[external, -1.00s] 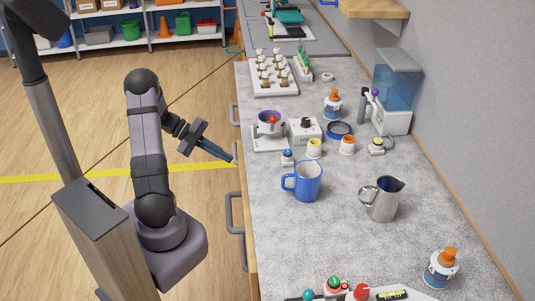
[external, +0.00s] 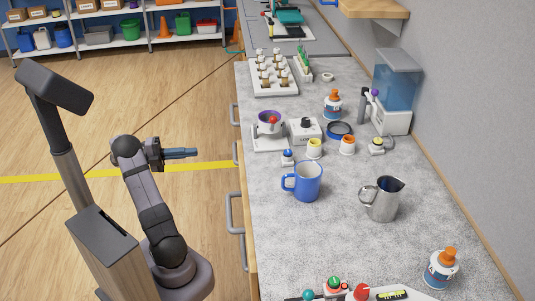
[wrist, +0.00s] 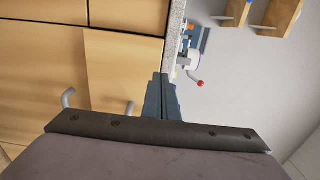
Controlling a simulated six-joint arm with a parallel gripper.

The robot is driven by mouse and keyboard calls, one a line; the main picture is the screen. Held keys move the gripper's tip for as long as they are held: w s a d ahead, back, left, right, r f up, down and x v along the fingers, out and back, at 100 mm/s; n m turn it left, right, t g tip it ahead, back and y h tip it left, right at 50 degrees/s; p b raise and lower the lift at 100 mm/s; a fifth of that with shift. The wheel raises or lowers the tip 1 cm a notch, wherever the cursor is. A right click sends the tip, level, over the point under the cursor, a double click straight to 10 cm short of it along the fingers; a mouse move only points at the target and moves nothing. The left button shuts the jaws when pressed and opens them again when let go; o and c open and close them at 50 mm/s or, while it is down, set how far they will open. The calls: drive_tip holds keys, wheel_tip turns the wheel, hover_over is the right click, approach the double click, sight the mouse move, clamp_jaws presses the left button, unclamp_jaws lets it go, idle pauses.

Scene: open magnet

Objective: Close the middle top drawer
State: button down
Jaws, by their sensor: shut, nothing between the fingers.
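My gripper (external: 196,153) is shut and empty. In the external view it points right, toward the cabinet front, with a gap of floor between its tips and the handles. In the wrist view its fingers (wrist: 162,76) are together, overlapping the countertop edge in the picture. A light wood drawer front (wrist: 125,70) lies left of the fingers, beside the countertop edge, with a grey handle (wrist: 130,108) near my wrist. Its slanted edge suggests it stands out from its neighbour, but I cannot tell how far. In the external view the cabinet fronts are nearly edge-on, under the countertop.
The grey countertop (external: 340,240) holds a blue mug (external: 303,181), a metal pitcher (external: 382,199) and a white vial rack (external: 272,73). Several handles stick out from the cabinet, including a larger one (external: 230,211).

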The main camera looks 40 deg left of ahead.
wheel_tip(320, 180, down, 11)
drive_tip(key=x, duration=1.4)
drive_tip(key=shift+b, duration=0.45)
drive_tip(key=shift+r, duration=0.1)
drive_tip(key=shift+p+x, duration=1.3)
drive_tip(key=shift+x, duration=0.95)
drive_tip(key=shift+s+r, duration=0.1)
drive_tip(key=p+v, duration=0.1)
drive_tip(key=v, duration=1.3)
drive_tip(key=shift+a, duration=0.2)
drive_tip(key=shift+s, duration=0.15)
